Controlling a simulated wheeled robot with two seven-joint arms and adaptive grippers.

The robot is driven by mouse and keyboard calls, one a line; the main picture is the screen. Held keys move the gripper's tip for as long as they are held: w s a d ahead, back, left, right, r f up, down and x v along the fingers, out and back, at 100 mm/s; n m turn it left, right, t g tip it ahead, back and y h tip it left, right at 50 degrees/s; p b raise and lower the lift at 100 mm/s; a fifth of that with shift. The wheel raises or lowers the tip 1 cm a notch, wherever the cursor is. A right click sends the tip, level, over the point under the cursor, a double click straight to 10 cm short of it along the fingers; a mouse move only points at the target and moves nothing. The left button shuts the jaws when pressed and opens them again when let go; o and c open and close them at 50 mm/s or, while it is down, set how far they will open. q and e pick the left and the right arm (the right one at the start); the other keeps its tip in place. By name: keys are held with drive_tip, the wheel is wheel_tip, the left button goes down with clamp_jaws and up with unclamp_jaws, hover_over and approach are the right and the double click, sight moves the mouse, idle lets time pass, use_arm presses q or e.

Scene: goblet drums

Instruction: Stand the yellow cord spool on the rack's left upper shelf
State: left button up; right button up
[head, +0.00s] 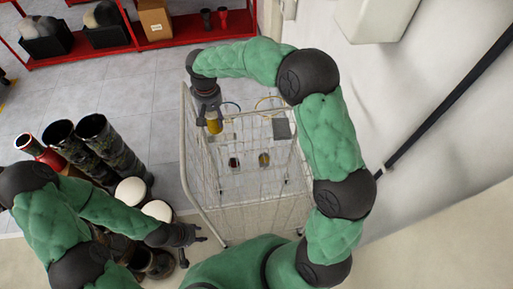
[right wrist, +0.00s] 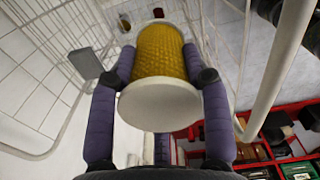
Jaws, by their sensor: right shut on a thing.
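The yellow cord spool (head: 215,127) has white end flanges; in the right wrist view it (right wrist: 160,52) lies lengthwise between the purple fingers. My right gripper (head: 212,116) is shut on it and holds it over the left part of the white wire rack (head: 187,160), near its upper left rail. In the right wrist view my right gripper (right wrist: 160,78) has a finger on each side of the spool, and a white flange faces the camera. My left gripper (head: 194,250) is low, left of the rack's near side, its fingers apart and empty. The shelf surface under the spool is hard to make out.
A grey block (head: 281,128) and blue (head: 230,107) and yellow (head: 270,101) hoops are at the rack's top. Small items (head: 264,159) sit lower inside. Drums (head: 130,190) crowd the left. A wall (head: 390,90) stands at right, red shelving (head: 185,32) at back.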

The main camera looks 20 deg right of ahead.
drive_tip(key=shift+s+f+b, duration=0.45)
drive_tip(key=shift+s+b, duration=0.1)
drive_tip(key=shift+s, duration=0.05)
drive_tip(key=shift+s+f+b, duration=0.15)
drive_tip(key=shift+f+b, duration=0.2)
drive_tip(key=shift+b, duration=0.05)
wheel_tip(320, 180, down, 7)
drive_tip(key=b, duration=0.8)
hover_over(255, 165)
drive_tip(key=shift+f, duration=6.75)
use_arm(q)
wheel_tip(255, 165, down, 10)
drive_tip(key=shift+s, duration=0.4)
use_arm(e)
drive_tip(key=o, duration=1.2)
